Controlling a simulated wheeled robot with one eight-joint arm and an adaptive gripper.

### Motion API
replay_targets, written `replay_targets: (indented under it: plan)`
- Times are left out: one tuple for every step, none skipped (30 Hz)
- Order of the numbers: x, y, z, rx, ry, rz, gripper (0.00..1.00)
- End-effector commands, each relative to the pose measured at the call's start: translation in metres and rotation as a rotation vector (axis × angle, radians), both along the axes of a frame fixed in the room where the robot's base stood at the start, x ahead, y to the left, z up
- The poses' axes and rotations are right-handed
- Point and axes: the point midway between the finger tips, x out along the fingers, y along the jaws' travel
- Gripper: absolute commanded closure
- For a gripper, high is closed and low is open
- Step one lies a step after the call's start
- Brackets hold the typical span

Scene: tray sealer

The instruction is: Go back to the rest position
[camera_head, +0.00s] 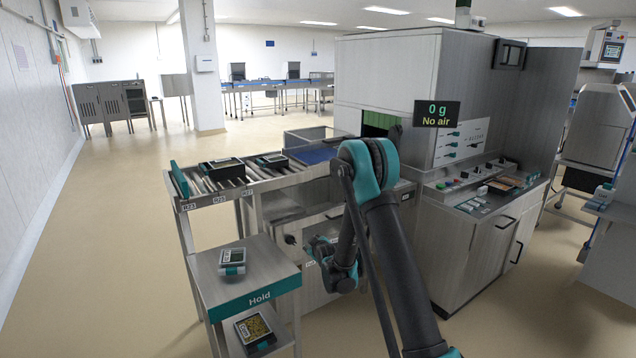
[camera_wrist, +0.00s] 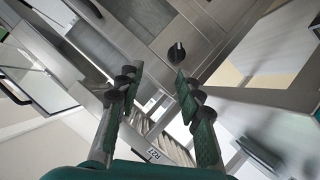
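My arm reaches out in the middle of the head view, bent at a teal joint, with my gripper (camera_head: 318,248) hanging low in front of the roller conveyor's frame. In the wrist view my gripper (camera_wrist: 155,80) has its two green-padded fingers apart, with nothing between them. Beyond the fingers the wrist view shows a black rotary knob (camera_wrist: 176,53) on a steel panel and a label reading R27 (camera_wrist: 154,155). I cannot tell how far the fingertips are from the panel.
Trays (camera_head: 222,167) lie on the roller conveyor (camera_head: 262,185). The Hold stand (camera_head: 260,300) bears a tray on top (camera_head: 232,257) and another below (camera_head: 255,330). Floor at left is clear.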

Motion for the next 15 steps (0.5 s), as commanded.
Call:
replay_targets:
  plan:
    - [-0.009, -0.013, 0.014, 0.011, 0.031, -0.021, 0.64]
    - [-0.014, -0.020, 0.020, 0.017, 0.049, -0.034, 0.64]
    - [-0.021, -0.029, 0.028, 0.027, 0.075, -0.051, 0.64]
    - [-0.027, -0.035, 0.034, 0.032, 0.094, -0.063, 0.64]
    - [-0.034, -0.041, 0.039, 0.040, 0.113, -0.076, 0.64]
    - [-0.042, -0.050, 0.046, 0.048, 0.138, -0.094, 0.64]
    - [-0.049, -0.057, 0.051, 0.055, 0.156, -0.107, 0.64]
    - [-0.057, -0.063, 0.056, 0.062, 0.175, -0.121, 0.64]
    - [-0.067, -0.072, 0.062, 0.072, 0.199, -0.138, 0.64]
    - [-0.075, -0.078, 0.067, 0.078, 0.218, -0.153, 0.64]
    - [-0.083, -0.085, 0.071, 0.085, 0.236, -0.167, 0.64]
    - [-0.094, -0.093, 0.076, 0.095, 0.260, -0.186, 0.64]
    - [-0.103, -0.099, 0.080, 0.101, 0.278, -0.200, 0.64]
    - [-0.112, -0.105, 0.083, 0.109, 0.296, -0.215, 0.64]
    - [-0.125, -0.113, 0.088, 0.117, 0.320, -0.234, 0.64]
